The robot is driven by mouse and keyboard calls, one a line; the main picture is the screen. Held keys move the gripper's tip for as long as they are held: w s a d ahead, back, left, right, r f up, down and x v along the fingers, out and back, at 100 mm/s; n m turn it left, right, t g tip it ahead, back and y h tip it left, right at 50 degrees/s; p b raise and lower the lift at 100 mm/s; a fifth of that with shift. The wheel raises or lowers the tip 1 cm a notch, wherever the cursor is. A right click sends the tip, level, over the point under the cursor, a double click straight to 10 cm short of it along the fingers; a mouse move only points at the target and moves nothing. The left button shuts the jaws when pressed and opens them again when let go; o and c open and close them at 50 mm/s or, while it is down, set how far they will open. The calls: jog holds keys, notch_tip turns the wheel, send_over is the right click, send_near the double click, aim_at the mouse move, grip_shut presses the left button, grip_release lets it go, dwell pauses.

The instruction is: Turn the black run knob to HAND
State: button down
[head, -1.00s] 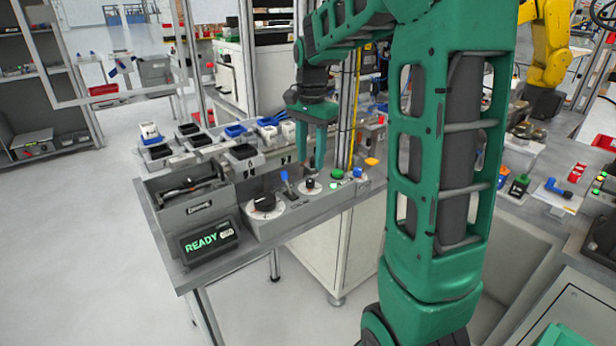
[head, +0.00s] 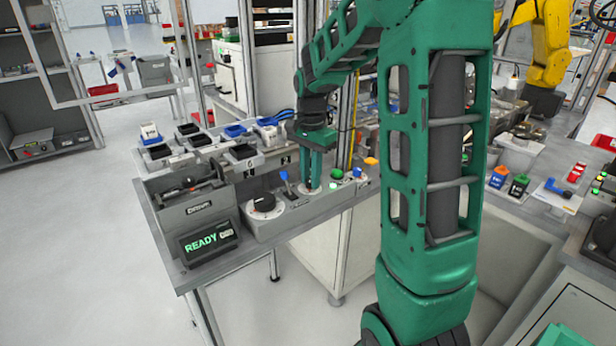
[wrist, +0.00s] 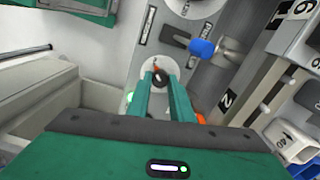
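A small black knob (wrist: 158,79) on a white dial shows between my fingertips in the wrist view. In the head view the fingers mostly hide it, and only its white dial (head: 309,193) shows around them. My gripper (head: 312,186) points straight down over this dial. In the wrist view my gripper (wrist: 160,77) has one finger on each side of the knob, with a gap between the fingers; I cannot tell whether they touch it. A larger black knob (head: 264,202) sits on another white dial at the panel's left. The dial lettering is too small to read.
A blue lever (head: 284,177) stands between the dials, close to my fingers; it also shows in the wrist view (wrist: 202,48). A green button (head: 337,173) is on the right. A READY display (head: 208,243) and a grey bin (head: 199,212) stand left.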

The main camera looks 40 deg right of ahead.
jog(key=shift+w+n, duration=0.1)
jog(key=shift+n, duration=0.3)
jog(key=n, duration=0.3)
jog(key=shift+n, duration=0.4)
jog(key=n, duration=0.4)
jog(key=shift+w+r+n, duration=0.1)
jog(key=shift+n, duration=0.2)
jog(key=n, duration=0.8)
jog(key=shift+n, duration=0.3)
jog(key=shift+w, duration=0.1)
jog(key=c, duration=1.8)
grip_release()
jog(key=shift+o, duration=1.2)
jog(key=shift+a, duration=0.1)
